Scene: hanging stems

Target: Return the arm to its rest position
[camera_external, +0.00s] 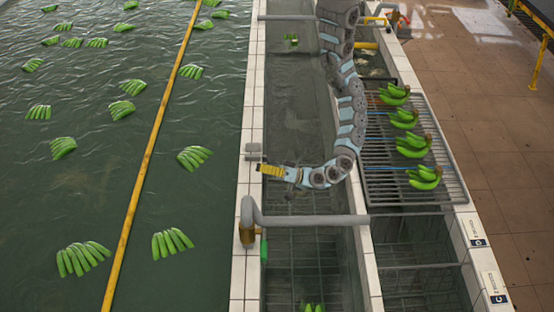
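My arm (352,112) comes down from the top of the picture over the narrow water channel. Its end bends left toward the channel's left tiled wall. My gripper (264,170) is at that end, with a yellow part pointing left, close to the wall's edge. The fingers are too small to tell whether they are open or shut. I see no banana bunch at the gripper.
A grey pipe (315,221) crosses the channel below the gripper. A grey bracket (253,152) sits on the left wall beside it. Several green banana bunches (412,146) lie on a metal rack (385,187) at right. More bunches float in the large pool (90,200).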

